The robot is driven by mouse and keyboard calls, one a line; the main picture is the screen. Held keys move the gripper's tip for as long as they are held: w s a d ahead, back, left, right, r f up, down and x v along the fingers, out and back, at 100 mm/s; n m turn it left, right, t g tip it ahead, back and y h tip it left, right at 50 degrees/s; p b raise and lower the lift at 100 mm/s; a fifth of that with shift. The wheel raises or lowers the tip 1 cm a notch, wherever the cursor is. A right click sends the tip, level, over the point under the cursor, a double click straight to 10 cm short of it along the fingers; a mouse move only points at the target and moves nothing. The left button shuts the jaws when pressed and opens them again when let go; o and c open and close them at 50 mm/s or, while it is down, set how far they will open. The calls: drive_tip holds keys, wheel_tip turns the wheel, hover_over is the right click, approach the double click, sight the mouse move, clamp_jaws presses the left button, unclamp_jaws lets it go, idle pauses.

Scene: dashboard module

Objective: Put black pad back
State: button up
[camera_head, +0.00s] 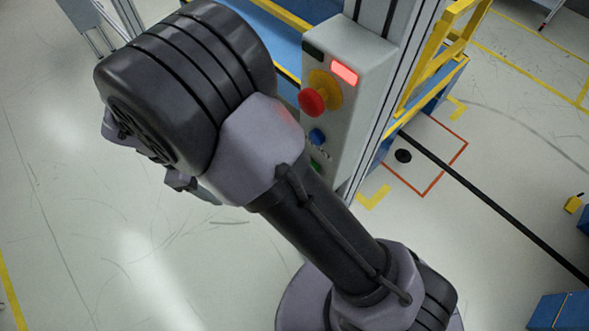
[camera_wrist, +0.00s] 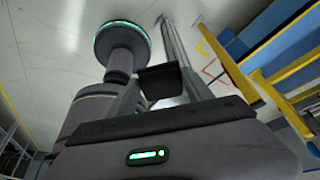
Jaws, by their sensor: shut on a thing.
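In the wrist view, a dark, block-like black pad (camera_wrist: 160,80) sits between the two fingers of my gripper (camera_wrist: 161,92). The fingers are shut on it, one on each side. Its lower part is hidden behind the gripper body. In the head view my own arm covers much of the picture, and the pad cannot be made out there.
A grey control box (camera_head: 352,105) with a red stop button (camera_head: 312,102) stands on a metal post close to my arm. A yellow-railed blue structure (camera_head: 432,75) stands behind it. Open floor (camera_head: 70,190) lies left.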

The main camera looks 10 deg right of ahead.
drive_tip(key=s+d+b, duration=0.1)
drive_tip(key=d, duration=0.4)
drive_tip(key=s+d+b, duration=0.1)
drive_tip(key=s+d, duration=0.1)
drive_tip(key=d, duration=0.4)
drive_tip(key=s+d+b, duration=0.1)
drive_tip(key=d+b, duration=0.1)
drive_tip(key=d, duration=0.4)
drive_tip(key=shift+s, duration=0.15)
drive_tip(key=shift+d+f, duration=0.15)
drive_tip(key=shift+d, duration=0.15)
drive_tip(key=shift+f+b, duration=1.1)
drive_tip(key=shift+f, duration=0.6)
drive_tip(key=o, duration=1.2)
drive_tip(key=shift+r, duration=0.1)
drive_tip(key=p+v, duration=0.5)
drive_tip(key=v, duration=0.7)
drive_tip(key=shift+r+p, duration=0.1)
drive_tip(key=shift+p, duration=0.2)
